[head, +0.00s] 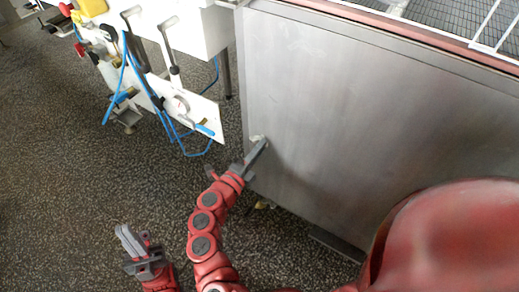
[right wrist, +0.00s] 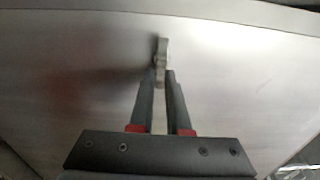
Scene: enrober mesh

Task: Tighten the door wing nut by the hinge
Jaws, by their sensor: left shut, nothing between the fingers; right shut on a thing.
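The steel door (head: 340,110) is a flat grey panel and looks shut. A small pale wing nut (head: 257,138) sits on it near its left edge. It also shows in the right wrist view (right wrist: 161,50), upright against the panel. My right gripper (head: 262,145) reaches up to the door and its fingers (right wrist: 161,78) are closed on the wing nut, hiding part of it. My left gripper (head: 127,238) is shut and empty, low over the floor, well away from the door. I cannot make out the hinge or how tight the nut is.
A white machine panel (head: 183,105) with blue hoses and handles stands left of the door. A wire mesh conveyor (head: 450,22) runs above the door behind a reddish edge. The dark speckled floor (head: 70,170) is clear at the left.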

